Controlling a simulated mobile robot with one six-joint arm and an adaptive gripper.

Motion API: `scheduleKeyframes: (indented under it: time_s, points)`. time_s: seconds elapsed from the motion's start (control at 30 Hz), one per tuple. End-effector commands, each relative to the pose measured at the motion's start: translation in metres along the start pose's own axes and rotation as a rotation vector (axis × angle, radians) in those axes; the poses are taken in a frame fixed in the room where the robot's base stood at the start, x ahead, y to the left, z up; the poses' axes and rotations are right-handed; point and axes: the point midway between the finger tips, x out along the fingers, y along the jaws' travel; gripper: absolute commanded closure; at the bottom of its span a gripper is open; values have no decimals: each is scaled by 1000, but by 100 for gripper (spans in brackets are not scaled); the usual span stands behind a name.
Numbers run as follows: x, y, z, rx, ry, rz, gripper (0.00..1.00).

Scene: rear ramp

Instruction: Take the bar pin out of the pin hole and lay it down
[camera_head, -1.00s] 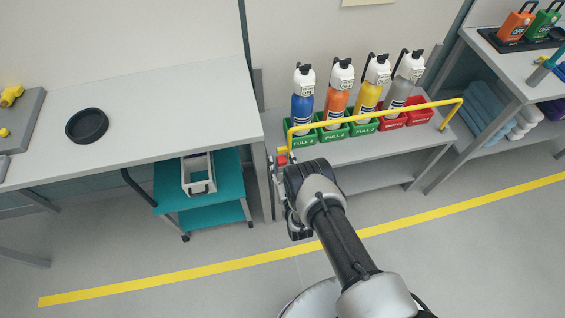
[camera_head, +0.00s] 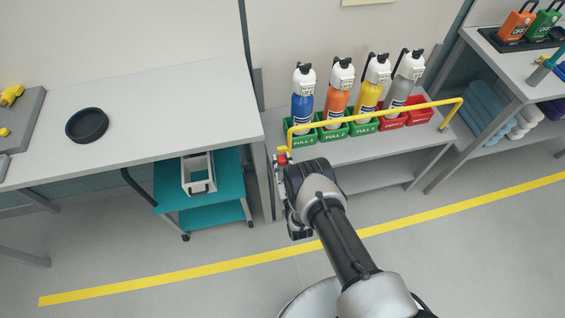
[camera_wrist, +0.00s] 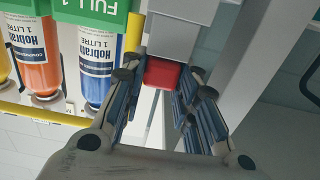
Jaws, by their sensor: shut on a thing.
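The bar pin shows as a red block-shaped head (camera_wrist: 162,73) between my gripper's fingers in the wrist view. It is a small red spot (camera_head: 283,158) at the left end of the yellow bar in the head view. My gripper (camera_wrist: 160,82) is shut on it, with a finger on either side. The yellow bar (camera_head: 375,115) runs across the front of the bottle shelf. The pin's shank and the pin hole are hidden, so I cannot tell how deep the pin sits.
Several bottles stand in green and red holders (camera_head: 304,141) behind the bar. A grey table (camera_head: 170,105) at left bears a round black dish (camera_head: 87,125), with clear surface around it. A teal cart (camera_head: 231,180) stands beneath. A yellow line (camera_head: 180,276) crosses the floor.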

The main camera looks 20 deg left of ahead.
Motion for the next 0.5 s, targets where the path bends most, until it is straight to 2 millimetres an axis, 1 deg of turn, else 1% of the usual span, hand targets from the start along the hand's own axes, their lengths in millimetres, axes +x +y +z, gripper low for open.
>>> scheduleKeyframes:
  time_s: [0.03, 0.13, 0.37, 0.5]
  points:
    - [0, 0, 0, 0, 0, 0, 93]
    - [0, 0, 0, 0, 1, 0, 100]
    - [0, 0, -1, 0, 1, 0, 100]
    - [0, 0, -4, 0, 1, 0, 100]
